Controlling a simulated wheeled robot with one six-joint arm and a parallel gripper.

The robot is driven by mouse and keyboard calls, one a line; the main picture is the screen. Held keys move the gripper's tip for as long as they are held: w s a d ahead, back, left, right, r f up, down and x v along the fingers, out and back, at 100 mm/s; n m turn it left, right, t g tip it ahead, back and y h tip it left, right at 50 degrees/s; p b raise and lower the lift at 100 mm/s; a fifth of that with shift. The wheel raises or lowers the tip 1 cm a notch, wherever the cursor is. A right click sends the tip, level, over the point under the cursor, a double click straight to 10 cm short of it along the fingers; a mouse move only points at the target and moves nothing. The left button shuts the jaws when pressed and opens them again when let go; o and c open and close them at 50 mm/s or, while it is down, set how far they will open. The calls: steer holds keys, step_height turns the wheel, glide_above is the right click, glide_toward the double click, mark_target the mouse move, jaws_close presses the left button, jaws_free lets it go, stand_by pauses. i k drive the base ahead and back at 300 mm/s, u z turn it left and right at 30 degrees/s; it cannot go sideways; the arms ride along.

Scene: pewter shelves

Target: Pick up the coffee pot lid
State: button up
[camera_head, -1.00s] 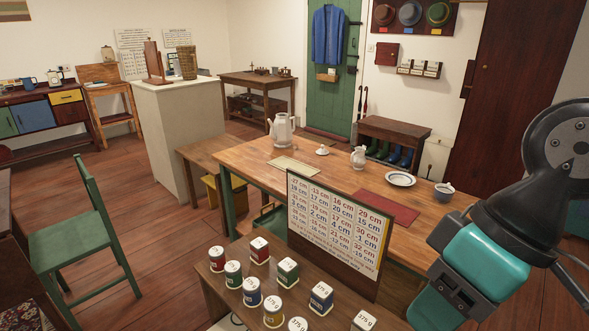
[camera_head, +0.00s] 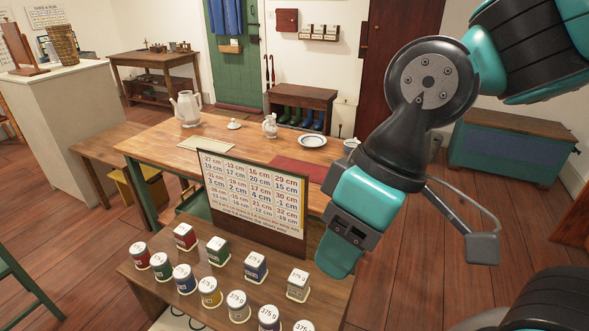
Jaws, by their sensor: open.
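A small white lid with a knob (camera_head: 234,124) lies on the wooden table, just right of the tall white coffee pot (camera_head: 187,110). The pot stands upright near the far left edge of the table (camera_head: 165,140).
A sign board with centimetre figures (camera_head: 252,200) stands upright between me and the table. Several labelled tins stand on the near bench (camera_head: 150,283). A white jug (camera_head: 270,126), plate (camera_head: 312,141) and cup (camera_head: 351,145) stand right of the lid. A beige mat (camera_head: 205,144) lies in front.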

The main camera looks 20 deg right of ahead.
mark_target(233, 125)
steer(key=k, duration=0.5)
steer(key=z, duration=1.45)
steer(key=i, duration=6.15)
steer(key=u, duration=1.8)
